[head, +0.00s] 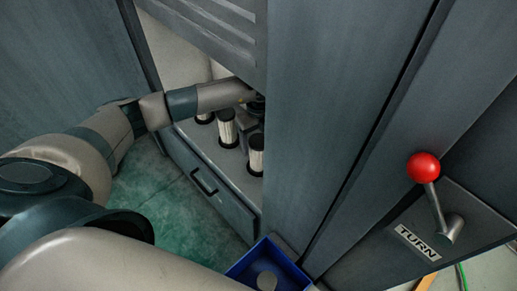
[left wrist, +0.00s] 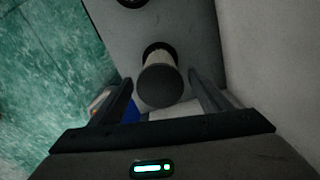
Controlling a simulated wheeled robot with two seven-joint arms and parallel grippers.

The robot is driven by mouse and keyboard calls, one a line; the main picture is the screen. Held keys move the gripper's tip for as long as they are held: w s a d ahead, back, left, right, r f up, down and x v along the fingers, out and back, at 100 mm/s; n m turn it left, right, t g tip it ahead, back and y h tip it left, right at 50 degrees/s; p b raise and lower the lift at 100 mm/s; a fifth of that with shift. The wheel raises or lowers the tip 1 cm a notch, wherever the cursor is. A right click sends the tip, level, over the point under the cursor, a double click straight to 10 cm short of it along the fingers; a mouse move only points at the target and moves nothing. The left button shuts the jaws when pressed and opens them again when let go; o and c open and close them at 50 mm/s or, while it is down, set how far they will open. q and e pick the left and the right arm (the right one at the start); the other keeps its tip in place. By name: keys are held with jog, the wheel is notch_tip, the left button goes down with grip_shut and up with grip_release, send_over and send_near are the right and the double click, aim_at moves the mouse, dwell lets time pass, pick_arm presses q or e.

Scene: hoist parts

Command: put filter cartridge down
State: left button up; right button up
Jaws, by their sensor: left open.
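Several filter cartridges with pale pleated bodies and dark ends stand on the grey shelf (head: 203,147) inside the cabinet opening, among them a middle cartridge (head: 227,128) and a front cartridge (head: 256,155). In the left wrist view one upright cartridge (left wrist: 158,86) shows its dark round top, with its lower end at a dark ring on the shelf. My left gripper (left wrist: 160,78) is open, with one finger on each side of this cartridge and visible gaps. In the head view my left gripper (head: 258,106) is partly hidden by the cabinet panel. My right gripper is out of view.
The slatted panel (head: 215,30) hangs above the opening and the tall cabinet front (head: 315,110) bounds it on the right. A drawer with a handle (head: 204,183) lies below the shelf. A blue bin (head: 245,268) stands on the floor. A red-knobbed lever (head: 424,168) is at right.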

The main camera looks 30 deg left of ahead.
pick_arm(q)
jog(key=shift+r, duration=1.05)
